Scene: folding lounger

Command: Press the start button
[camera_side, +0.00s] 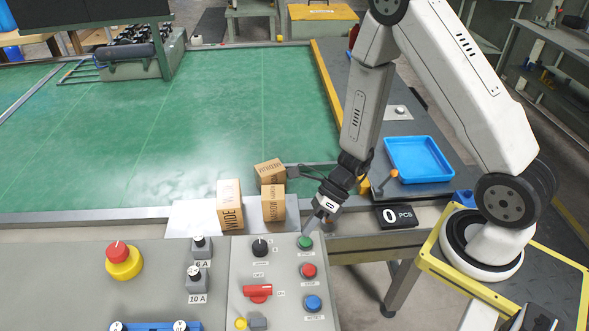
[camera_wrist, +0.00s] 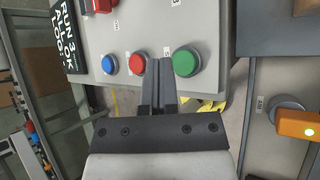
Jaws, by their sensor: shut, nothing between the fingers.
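The green button (camera_side: 305,242) sits at the top of a column of three buttons on the grey control panel (camera_side: 213,305). Its label is too small to read. My gripper (camera_side: 311,226) is shut and empty, pointing down just above the green button in the side view; I cannot tell whether it touches. The blue button (camera_wrist: 110,65) lies beyond the red one.
The panel also carries a red-and-yellow emergency knob (camera_side: 122,260), a red rotary switch (camera_side: 257,292) and a black knob (camera_side: 260,247). Cardboard boxes (camera_side: 231,207) stand behind the panel.

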